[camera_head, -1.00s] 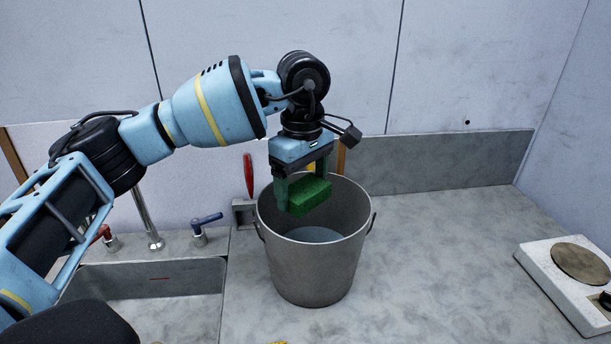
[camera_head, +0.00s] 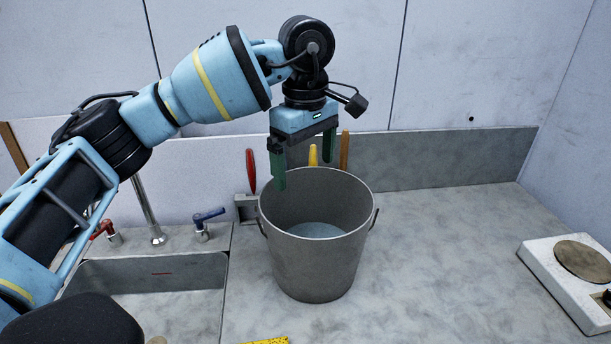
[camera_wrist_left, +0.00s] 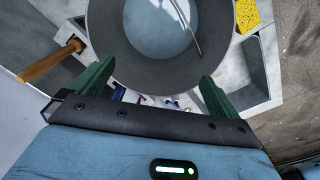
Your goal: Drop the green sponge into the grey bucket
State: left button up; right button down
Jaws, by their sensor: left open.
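The grey metal bucket (camera_head: 318,268) stands upright on the counter, right of the sink. In the left wrist view the open fingers (camera_wrist_left: 158,72) reach toward the bucket (camera_wrist_left: 108,40). The green sponge is not visible in either current view; part of the bucket's inside is hidden. My right gripper is not in view.
The sink (camera_head: 150,275) with its taps lies left of the bucket. Coloured handles, one red (camera_head: 250,171), stand behind it. A yellow sponge-like piece (camera_head: 268,341) lies at the front edge. A white hotplate (camera_head: 565,275) is at right; the counter between is clear.

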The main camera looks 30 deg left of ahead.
pick_arm(q)
notch_tip(320, 180, up, 4)
jog(key=shift+f, duration=0.1)
dwell(0.4)
dwell(0.4)
